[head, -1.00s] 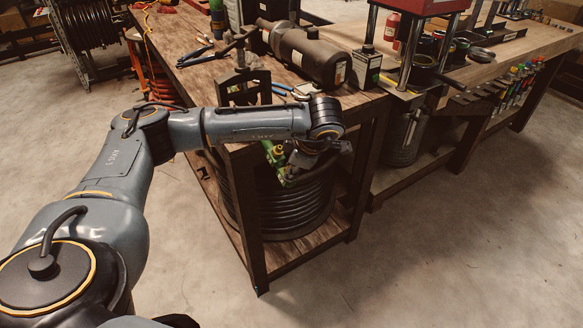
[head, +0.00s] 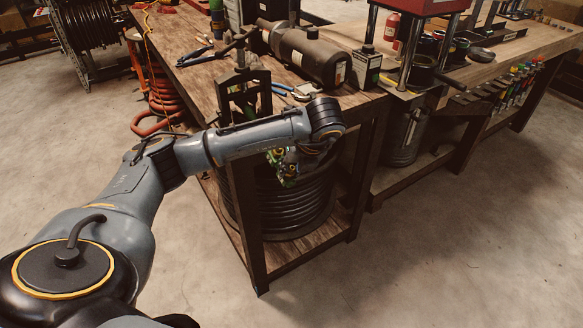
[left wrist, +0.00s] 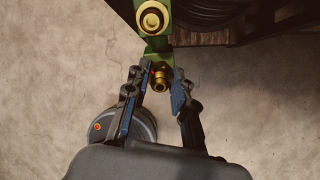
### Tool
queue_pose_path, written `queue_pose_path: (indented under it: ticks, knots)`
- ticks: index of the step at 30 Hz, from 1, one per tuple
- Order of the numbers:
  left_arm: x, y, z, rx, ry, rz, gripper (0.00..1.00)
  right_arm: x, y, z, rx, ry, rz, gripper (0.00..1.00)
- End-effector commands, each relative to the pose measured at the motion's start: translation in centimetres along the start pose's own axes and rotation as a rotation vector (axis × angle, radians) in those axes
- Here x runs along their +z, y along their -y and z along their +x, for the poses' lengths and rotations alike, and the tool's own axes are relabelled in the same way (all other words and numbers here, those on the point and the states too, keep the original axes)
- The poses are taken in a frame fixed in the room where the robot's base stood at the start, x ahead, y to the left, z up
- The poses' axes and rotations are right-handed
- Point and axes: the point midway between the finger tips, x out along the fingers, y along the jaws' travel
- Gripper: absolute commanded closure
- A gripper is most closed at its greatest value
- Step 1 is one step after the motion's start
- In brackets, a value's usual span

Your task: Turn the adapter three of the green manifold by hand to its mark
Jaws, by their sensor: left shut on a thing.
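The green manifold (head: 281,166) is at the front of the bench in the head view, partly hidden by my left arm. In the left wrist view, the manifold (left wrist: 156,46) reaches down from the top and bears two brass fittings. The upper brass fitting (left wrist: 152,18) stands clear of my fingers. The lower brass adapter (left wrist: 160,79) sits between the fingertips of my left gripper (left wrist: 159,85), which is shut on it. I cannot read a number or a mark on it. In the head view, my left gripper is mostly hidden beneath the wrist. My right gripper is out of view.
A coiled black hose (head: 290,207) lies under the workbench (head: 196,76), close behind the manifold. A dark bracket (head: 243,92) and a large dark cylinder (head: 312,57) stand on the bench top. The floor (head: 430,250) in front is clear.

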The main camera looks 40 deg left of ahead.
Motion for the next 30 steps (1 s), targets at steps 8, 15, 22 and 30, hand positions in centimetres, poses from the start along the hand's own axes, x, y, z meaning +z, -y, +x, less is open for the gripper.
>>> queue_pose_path:
  ticks: [8,15,22,30]
  knots:
    - [-0.06,0.02,0.02,0.0,-0.001,-0.447,1.0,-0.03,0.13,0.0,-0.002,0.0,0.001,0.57]
    - [0.01,0.0,-0.01,0.0,0.001,-0.494,1.0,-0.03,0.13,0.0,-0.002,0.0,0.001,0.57]
    - [0.01,0.0,-0.01,0.0,0.001,-0.491,0.59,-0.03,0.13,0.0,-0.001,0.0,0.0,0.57]
    - [0.07,-0.01,-0.37,0.0,0.0,-0.49,0.59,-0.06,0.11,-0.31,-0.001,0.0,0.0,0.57]
